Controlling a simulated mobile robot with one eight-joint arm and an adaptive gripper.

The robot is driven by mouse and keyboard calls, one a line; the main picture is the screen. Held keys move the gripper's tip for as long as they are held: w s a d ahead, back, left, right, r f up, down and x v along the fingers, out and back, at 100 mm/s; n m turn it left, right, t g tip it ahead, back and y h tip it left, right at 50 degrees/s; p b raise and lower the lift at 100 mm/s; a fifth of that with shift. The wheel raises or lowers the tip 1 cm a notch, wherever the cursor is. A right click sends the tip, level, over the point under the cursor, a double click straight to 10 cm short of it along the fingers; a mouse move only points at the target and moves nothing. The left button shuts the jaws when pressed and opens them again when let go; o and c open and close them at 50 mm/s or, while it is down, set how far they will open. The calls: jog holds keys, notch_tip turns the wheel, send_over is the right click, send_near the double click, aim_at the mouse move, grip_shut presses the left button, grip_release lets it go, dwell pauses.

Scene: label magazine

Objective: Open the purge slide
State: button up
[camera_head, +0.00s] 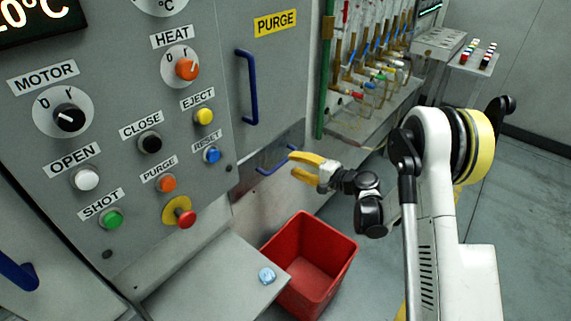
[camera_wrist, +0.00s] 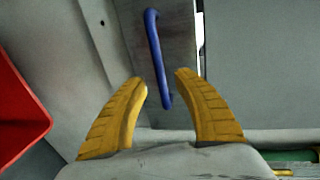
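A yellow PURGE label (camera_head: 275,23) is on the grey machine front, above a long upright blue handle (camera_head: 252,90). Below it, a low metallic panel (camera_head: 281,149) carries a second, slanting blue handle (camera_head: 272,169). My gripper (camera_head: 291,164) has yellow fingers and is open at the right end of this lower handle. In the wrist view, a blue handle (camera_wrist: 158,55) on a grey panel runs into the space between the spread fingertips (camera_wrist: 161,78). The fingers show gaps on both sides of it. Whether the handle lies fully between them in depth, I cannot tell.
A red bin (camera_head: 335,248) stands on the floor below my gripper; its edge shows in the wrist view (camera_wrist: 18,115). Hoses and valves (camera_head: 375,70) stand behind.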

aim_at(285, 159)
jog(key=shift+b+x, duration=0.6)
jog(key=shift+x, duration=1.8)
grip_shut()
